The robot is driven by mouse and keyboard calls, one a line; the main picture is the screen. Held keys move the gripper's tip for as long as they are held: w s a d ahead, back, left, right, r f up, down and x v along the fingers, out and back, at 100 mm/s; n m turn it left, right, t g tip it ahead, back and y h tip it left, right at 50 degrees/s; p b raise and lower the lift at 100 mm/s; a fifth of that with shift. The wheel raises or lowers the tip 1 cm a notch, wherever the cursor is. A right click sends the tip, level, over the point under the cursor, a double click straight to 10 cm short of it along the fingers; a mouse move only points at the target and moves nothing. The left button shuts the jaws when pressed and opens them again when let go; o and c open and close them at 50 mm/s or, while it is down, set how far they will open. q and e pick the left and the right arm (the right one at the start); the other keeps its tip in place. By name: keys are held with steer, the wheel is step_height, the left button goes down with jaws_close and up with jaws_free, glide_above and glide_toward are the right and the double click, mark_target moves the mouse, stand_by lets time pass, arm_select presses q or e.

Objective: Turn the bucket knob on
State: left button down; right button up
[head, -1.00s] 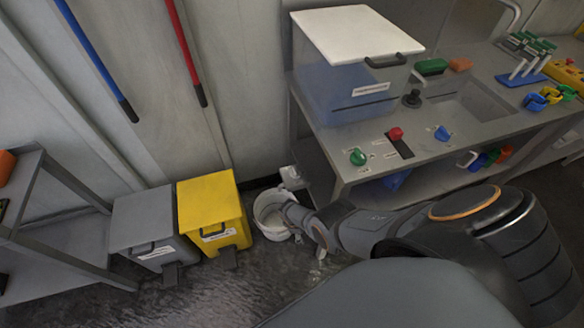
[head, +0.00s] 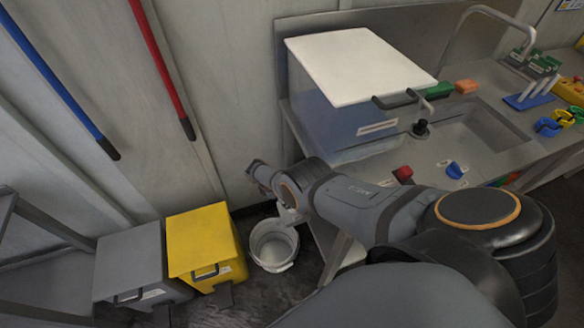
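A white bucket (head: 287,262) stands on the floor beside the yellow bin and seems empty. On the counter front are a red knob (head: 403,174) and a blue knob (head: 454,170). The green knob seen earlier left of the red one is hidden behind my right arm. Which knob belongs to the bucket cannot be read. My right gripper (head: 255,172) is in the air above the bucket, near the left end of the counter, pointing up and left. Its fingers are too small to tell open from shut. My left gripper is not in view.
A lidded clear box (head: 362,65) stands on the counter (head: 489,167) beside the sink (head: 470,128). A yellow bin (head: 200,237) and a grey bin (head: 137,260) stand left of the bucket. Blue and red poles lean on the wall.

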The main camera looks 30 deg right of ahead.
steer(key=b+x, duration=0.5)
steer(key=x, duration=0.3)
steer(key=shift+w+f+b, duration=0.15)
steer(key=shift+f+b, duration=0.05)
steer(key=shift+b, duration=0.1)
steer(key=shift+d+f, duration=0.1)
steer(key=shift+f, duration=0.15)
steer(key=shift+d, duration=0.1)
steer(key=shift+c, duration=1)
steer(key=shift+r, duration=0.1)
steer(key=c, duration=1)
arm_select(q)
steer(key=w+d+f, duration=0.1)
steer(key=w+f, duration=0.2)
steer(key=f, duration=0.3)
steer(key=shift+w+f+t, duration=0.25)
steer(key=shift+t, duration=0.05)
arm_select(e)
steer(key=shift+o, duration=0.2)
